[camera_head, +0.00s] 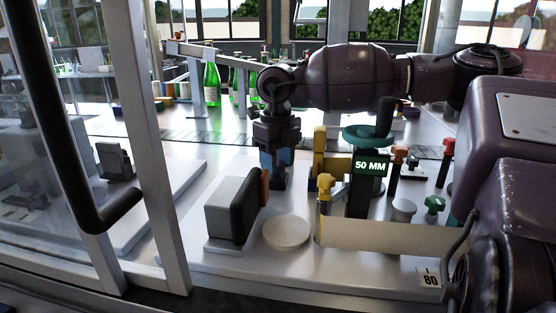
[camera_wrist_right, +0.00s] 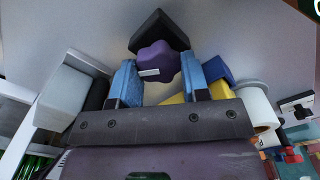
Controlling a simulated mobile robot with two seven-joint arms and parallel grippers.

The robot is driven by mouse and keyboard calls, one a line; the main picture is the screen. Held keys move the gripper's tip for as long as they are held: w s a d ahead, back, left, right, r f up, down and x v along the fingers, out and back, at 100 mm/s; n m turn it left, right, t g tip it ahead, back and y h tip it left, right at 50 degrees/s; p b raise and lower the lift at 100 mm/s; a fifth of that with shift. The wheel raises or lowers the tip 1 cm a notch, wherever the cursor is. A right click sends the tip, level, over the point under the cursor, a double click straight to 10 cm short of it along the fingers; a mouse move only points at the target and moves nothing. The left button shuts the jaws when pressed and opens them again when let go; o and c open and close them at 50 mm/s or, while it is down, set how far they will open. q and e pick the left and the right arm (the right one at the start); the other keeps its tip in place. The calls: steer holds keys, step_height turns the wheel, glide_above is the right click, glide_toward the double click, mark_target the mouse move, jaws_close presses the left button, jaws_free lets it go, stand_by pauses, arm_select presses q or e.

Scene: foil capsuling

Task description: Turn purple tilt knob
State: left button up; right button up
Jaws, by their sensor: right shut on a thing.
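The purple tilt knob (camera_wrist_right: 157,62) shows in the right wrist view, a lobed knob with a pale mark on its front edge. It sits against a dark block (camera_wrist_right: 160,30). My right gripper (camera_wrist_right: 158,78) has its blue fingertips on either side of the knob and is shut on it. In the head view my right gripper (camera_head: 277,163) points down behind the black and grey padded block, and the knob is hidden there. My left gripper is not in view.
A padded block (camera_head: 232,208) and a white round disc (camera_head: 286,232) stand in front of the gripper. A yellow post (camera_head: 320,155), a "50 MM" display (camera_head: 370,166) and a teal handwheel (camera_head: 369,133) stand close on the right. Green bottles (camera_head: 211,84) stand behind.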

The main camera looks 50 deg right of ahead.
steer(key=shift+m, duration=0.5)
steer(key=o, duration=0.9)
step_height(320, 180, up, 11)
steer(key=shift+f, duration=0.1)
stand_by(0.8)
